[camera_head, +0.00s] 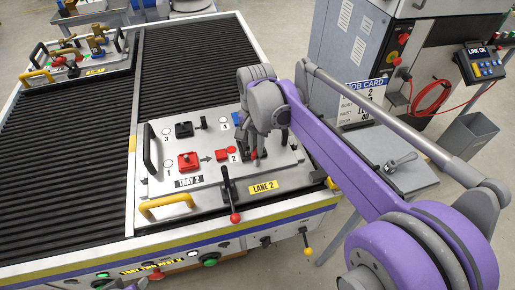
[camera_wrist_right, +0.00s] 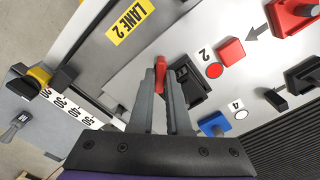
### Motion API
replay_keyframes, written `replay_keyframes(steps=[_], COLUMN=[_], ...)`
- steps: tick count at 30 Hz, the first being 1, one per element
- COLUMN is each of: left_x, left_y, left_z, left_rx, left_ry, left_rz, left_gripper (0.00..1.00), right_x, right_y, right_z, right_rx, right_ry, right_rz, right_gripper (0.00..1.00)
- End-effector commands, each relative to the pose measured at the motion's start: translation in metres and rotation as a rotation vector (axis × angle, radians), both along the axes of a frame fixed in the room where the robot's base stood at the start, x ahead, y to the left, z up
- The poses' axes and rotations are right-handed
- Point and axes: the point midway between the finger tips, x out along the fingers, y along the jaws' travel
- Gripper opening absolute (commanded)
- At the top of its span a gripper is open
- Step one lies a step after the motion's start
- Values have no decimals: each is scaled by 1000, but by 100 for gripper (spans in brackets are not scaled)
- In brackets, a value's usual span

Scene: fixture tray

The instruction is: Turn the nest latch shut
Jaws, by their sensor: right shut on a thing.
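My right gripper (camera_head: 254,156) is over the right part of the tray marked TRAY 2 (camera_head: 215,202), beside the spot labelled 2. In the right wrist view its two fingers (camera_wrist_right: 162,92) are shut around a red handle (camera_wrist_right: 160,75), which looks like the nest latch. A black fixture (camera_wrist_right: 192,88) is right beside the fingers. The fingers hide part of the handle, so its exact angle is hard to tell. A red block (camera_wrist_right: 231,50) and a red disc (camera_wrist_right: 214,71) lie by the label 2. My left gripper is not in view.
A red-knobbed lever (camera_head: 235,216) stands at the tray's front edge, with a yellow handle (camera_head: 167,205) to its left. A red part (camera_head: 188,162) and a black part (camera_head: 184,130) sit on the tray.

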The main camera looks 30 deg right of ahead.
Motion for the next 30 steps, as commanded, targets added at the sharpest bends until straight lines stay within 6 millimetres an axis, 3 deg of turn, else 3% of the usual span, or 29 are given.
replay_keyframes(steps=[6, 17, 24, 30], left_x=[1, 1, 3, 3], left_y=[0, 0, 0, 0], left_z=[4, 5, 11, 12], left_rx=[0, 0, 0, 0], left_ry=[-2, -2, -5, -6], left_rz=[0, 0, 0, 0], left_gripper=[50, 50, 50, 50], right_x=[0, 0, 0, 0], right_y=[0, 0, 0, 0], right_z=[0, 0, 1, 0], right_rx=[0, 0, 0, 0], right_ry=[0, 0, 0, 0], right_rz=[204, 250, 575, 715], right_gripper=[0, 0, 0, 0])
